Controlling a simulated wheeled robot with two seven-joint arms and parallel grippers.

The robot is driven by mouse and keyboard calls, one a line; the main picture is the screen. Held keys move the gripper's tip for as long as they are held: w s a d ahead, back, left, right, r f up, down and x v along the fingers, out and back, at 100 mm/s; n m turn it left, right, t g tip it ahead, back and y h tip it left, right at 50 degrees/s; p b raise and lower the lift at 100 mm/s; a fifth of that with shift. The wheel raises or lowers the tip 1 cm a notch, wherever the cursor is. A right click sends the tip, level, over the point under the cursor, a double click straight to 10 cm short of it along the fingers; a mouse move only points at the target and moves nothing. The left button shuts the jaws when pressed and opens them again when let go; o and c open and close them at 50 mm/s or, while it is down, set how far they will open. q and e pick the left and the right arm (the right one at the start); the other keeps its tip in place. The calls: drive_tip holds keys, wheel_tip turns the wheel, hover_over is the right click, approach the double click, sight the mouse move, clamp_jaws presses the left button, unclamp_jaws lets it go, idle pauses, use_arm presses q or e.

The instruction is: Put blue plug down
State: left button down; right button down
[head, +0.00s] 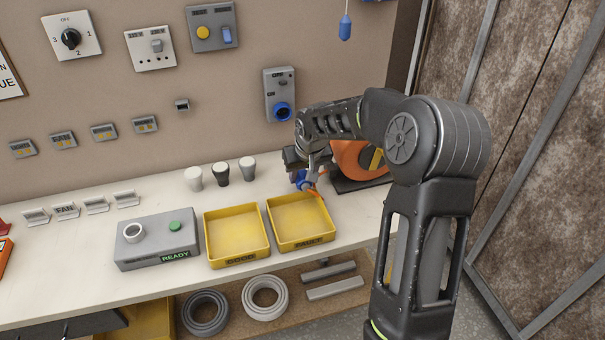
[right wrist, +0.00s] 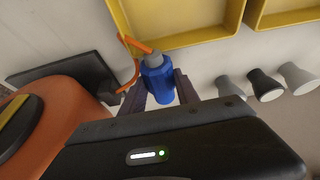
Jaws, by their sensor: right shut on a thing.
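My right gripper (head: 303,180) is shut on the blue plug (head: 299,176), above the bench near the back edge of the right yellow tray (head: 302,242). In the right wrist view the blue plug (right wrist: 157,78) sits between the two dark fingers of my right gripper (right wrist: 161,92). An orange cable (right wrist: 133,45) runs from the plug toward an orange reel (head: 352,158). The plug appears just beside the tray's edge; whether it touches anything below cannot be told. My left gripper is not in view.
A grey wall box with a blue round socket (head: 281,112) is behind the arm. The left yellow tray (head: 236,262) and a grey READY box (head: 157,240) stand leftward.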

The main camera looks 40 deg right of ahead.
drive_tip(key=c, duration=0.9)
unclamp_jaws()
drive_tip(key=shift+r, duration=0.15)
drive_tip(key=shift+r+p, duration=0.5)
drive_tip(key=shift+r, duration=0.05)
drive_tip(key=b+v, duration=0.1)
drive_tip(key=v, duration=1)
drive_tip(key=shift+r, duration=0.2)
drive_tip(key=shift+s+a, duration=0.1)
drive_tip(key=shift+a, duration=0.05)
